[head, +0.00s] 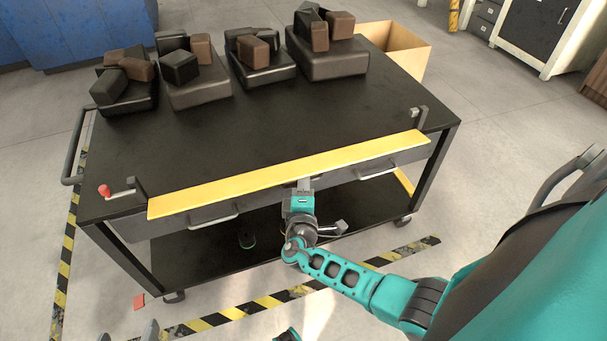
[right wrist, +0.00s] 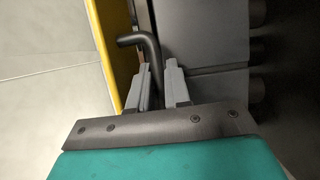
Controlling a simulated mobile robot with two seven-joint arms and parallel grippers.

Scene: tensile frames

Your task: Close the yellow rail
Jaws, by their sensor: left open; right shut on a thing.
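The yellow rail (head: 285,174) is a long flat strip running along the front edge of the black table, above the drawers. In the right wrist view the yellow rail (right wrist: 112,55) shows as a strip at the upper left. My right gripper (head: 304,186) is at the front of the table, below the middle of the rail. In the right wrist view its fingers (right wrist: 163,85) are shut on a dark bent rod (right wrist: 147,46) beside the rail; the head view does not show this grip. My left gripper (head: 127,335) is open and empty, low at the bottom left, partly cut off.
The black table (head: 270,120) carries several dark and brown blocks (head: 200,85) at the back. A red-knobbed lever (head: 105,191) is at its left front corner and a small grey bracket (head: 418,115) at the right. Drawer handles (head: 213,218) project below the rail.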

